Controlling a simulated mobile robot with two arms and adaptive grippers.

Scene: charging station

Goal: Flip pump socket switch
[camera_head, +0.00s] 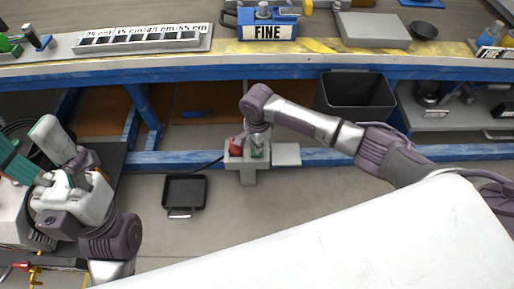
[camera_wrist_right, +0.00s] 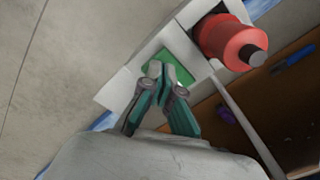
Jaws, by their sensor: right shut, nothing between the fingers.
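The pump socket (camera_head: 247,163) is a pale box on a post at the blue lower beam of the bench. A red plug (camera_head: 235,147) sits in its left part, and it also shows in the wrist view (camera_wrist_right: 232,42). A green switch (camera_wrist_right: 181,72) lies beside the plug on the white housing. My right gripper (camera_wrist_right: 156,72) is shut and empty, its teal fingertips at the green switch and partly covering it; I cannot tell whether they touch. In the head view my right gripper (camera_head: 258,143) points down at the socket. My left gripper (camera_head: 12,160) is at the left edge, partly cut off.
A black bin (camera_head: 353,100) stands behind my right forearm. A small black tray (camera_head: 184,191) lies on the floor left of the socket. The bench (camera_head: 330,62) runs above, with a blue FINE box (camera_head: 267,30) on it. A dark cable runs left from the plug.

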